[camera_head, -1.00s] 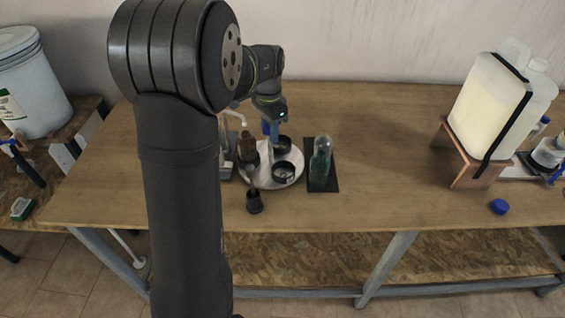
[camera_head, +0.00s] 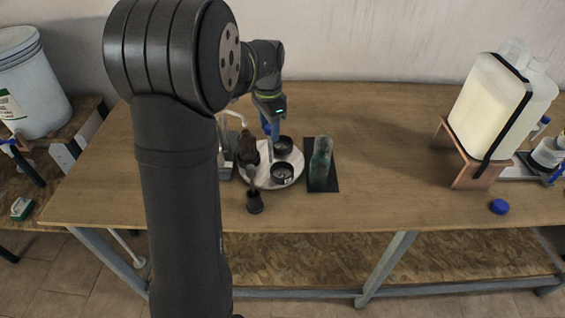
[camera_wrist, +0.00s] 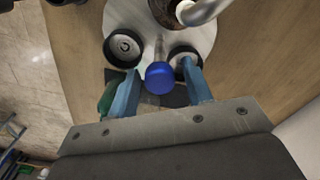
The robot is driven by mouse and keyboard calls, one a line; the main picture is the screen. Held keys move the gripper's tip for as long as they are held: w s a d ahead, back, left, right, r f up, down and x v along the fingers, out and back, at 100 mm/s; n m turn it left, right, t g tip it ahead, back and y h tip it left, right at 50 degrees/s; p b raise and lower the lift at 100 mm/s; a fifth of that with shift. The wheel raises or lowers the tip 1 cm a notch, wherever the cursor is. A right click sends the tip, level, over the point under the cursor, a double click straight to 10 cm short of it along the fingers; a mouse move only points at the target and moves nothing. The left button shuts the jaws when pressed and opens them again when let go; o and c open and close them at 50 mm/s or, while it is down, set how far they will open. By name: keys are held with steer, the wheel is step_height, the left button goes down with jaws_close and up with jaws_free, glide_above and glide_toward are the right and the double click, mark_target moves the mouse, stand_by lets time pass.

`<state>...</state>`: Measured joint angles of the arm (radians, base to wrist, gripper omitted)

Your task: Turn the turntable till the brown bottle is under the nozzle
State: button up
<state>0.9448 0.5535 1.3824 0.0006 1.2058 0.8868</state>
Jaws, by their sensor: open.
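The white turntable (camera_head: 262,180) stands on the bench and carries the brown bottle (camera_head: 247,150) at its left side and black cup-like holders (camera_head: 282,172). The white curved nozzle (camera_head: 236,115) rises behind the brown bottle. In the wrist view the nozzle (camera_wrist: 208,8) overlaps the bottle's dark rim; I cannot tell whether they line up. My gripper (camera_head: 272,131) is over the back of the turntable, fingers down. In the wrist view its blue fingers (camera_wrist: 160,72) are open, one on each side of a blue knob (camera_wrist: 159,78) on a pale post. Contact cannot be told.
A green bottle (camera_head: 320,160) stands on a black mat (camera_head: 331,183) right of the turntable. A small dark cup (camera_head: 254,202) stands in front. A large jug (camera_head: 488,105) on a wooden stand and a blue cap (camera_head: 499,206) are at the right. The bench between is clear.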

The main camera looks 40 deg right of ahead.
steer(key=shift+r, duration=2.95)
steer(key=shift+f, duration=0.15)
step_height(320, 180, down, 7)
steer(key=shift+r, duration=0.1)
steer(key=shift+n, duration=0.7)
